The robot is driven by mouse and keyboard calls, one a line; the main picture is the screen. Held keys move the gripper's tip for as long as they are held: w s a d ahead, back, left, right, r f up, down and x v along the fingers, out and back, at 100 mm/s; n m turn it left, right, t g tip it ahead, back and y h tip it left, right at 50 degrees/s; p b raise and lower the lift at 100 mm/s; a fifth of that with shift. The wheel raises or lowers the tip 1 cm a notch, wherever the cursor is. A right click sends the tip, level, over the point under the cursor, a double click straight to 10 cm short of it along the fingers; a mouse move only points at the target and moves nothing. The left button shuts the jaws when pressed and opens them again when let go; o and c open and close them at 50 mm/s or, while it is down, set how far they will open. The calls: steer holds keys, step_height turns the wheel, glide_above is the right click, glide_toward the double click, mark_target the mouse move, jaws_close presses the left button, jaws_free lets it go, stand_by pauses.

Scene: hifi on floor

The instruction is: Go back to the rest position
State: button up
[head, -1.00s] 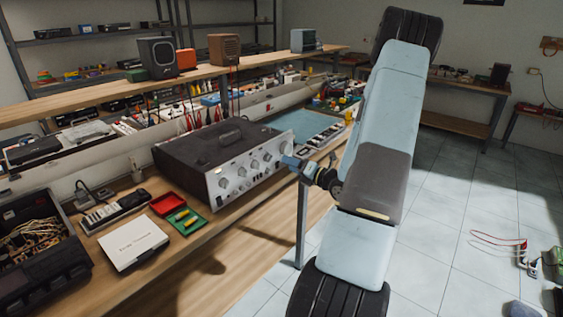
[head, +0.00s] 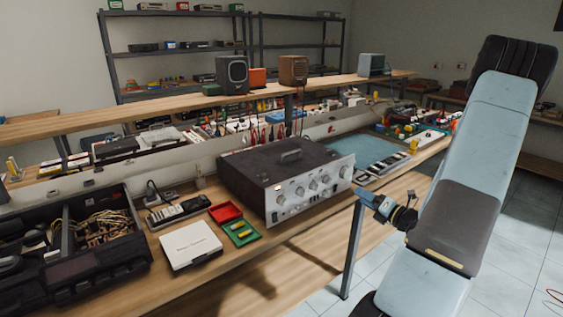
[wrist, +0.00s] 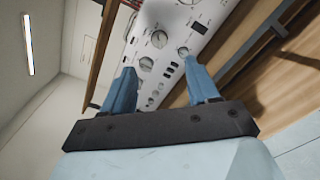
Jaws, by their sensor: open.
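My gripper (head: 386,208) is in the right part of the head view, at the end of my pale blue and grey arm. It is just off the bench's front edge, right of the black and silver amplifier (head: 316,189). In the wrist view my gripper (wrist: 164,85) shows two blue fingers spread apart with nothing between them. The amplifier's silver front panel (wrist: 160,62), with its knobs, lies beyond the fingers, apart from them.
The wooden bench (head: 225,272) runs along the left. It carries a white box (head: 190,246), a red tray (head: 225,212), a green tray (head: 242,233) and an open black case (head: 100,262). A table leg (head: 352,250) stands near my gripper. Tiled floor (head: 515,230) is open at right.

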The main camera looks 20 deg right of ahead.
steer(key=s+a+r+n+g+y, duration=0.1)
steer(key=s+a+r+n+g, duration=0.1)
steer(key=a+r+n+g, duration=0.45)
steer(key=s+a+r+n+g+y, duration=0.2)
steer(key=s+a+n+g, duration=0.1)
steer(key=a+n, duration=0.65)
steer(key=s+a+r+n+g+y, duration=0.15)
steer(key=a+r+n+g, duration=0.25)
steer(key=a+n, duration=0.4)
steer(key=s+a+r+n+t+h, duration=0.2)
steer(key=s+r+n+h, duration=0.8)
steer(key=s+n, duration=0.5)
step_height(320, 180, up, 2)
steer(key=n, duration=0.3)
steer(key=shift+s+a+r+h, duration=0.15)
steer(key=shift+a+r+h, duration=0.1)
steer(key=shift+h, duration=0.1)
steer(key=shift+c, duration=0.4)
